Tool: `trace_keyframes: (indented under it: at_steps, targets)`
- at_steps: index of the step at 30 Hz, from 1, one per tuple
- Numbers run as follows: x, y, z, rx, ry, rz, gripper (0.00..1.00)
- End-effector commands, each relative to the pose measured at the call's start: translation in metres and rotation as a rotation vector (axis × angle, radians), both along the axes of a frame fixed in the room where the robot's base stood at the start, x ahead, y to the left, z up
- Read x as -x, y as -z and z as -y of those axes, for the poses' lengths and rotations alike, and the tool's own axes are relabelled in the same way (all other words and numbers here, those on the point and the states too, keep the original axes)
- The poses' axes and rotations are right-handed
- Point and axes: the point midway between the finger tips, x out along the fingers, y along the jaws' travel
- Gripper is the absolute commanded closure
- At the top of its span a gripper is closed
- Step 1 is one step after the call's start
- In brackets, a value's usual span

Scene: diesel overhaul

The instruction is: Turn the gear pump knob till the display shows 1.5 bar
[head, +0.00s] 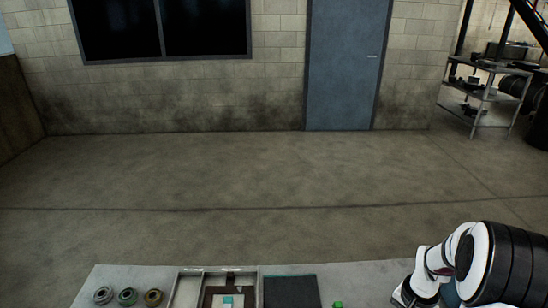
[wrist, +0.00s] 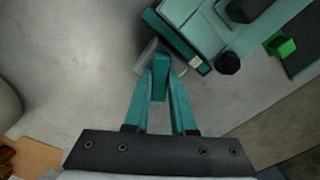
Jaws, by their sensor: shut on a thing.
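In the wrist view my gripper (wrist: 160,72) has two teal fingers that close on a narrow teal piece (wrist: 160,86). This piece sits at the near corner of a teal machine, which looks like the gear pump (wrist: 185,42). It may be the pump's knob, but the fingers hide much of it. Pale edges show on both sides of the fingertips. A small pale patch (wrist: 195,62) on the pump's edge may be the display; no reading is legible. Black round parts (wrist: 228,63) are on the pump. In the head view my gripper is not visible.
A green block (wrist: 285,46) lies near a dark mat in the wrist view; a green block (head: 338,304) also shows on the bench in the head view. Several ring-shaped parts (head: 127,296), a framed tray (head: 190,287) and a dark panel (head: 291,292) are along the bench.

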Motion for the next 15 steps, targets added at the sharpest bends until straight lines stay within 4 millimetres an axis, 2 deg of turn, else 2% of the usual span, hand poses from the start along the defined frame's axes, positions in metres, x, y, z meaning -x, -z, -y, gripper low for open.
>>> trace_keyframes:
  at_steps: [4,10,15]
  targets:
    - [-0.0002,-0.0005,0.0001,0.0,0.031,0.0,1.0]
    - [-0.0002,-0.0005,0.0001,0.0,0.417,0.0,1.0]
    - [-0.0002,-0.0005,0.0001,0.0,0.467,0.001,1.0]
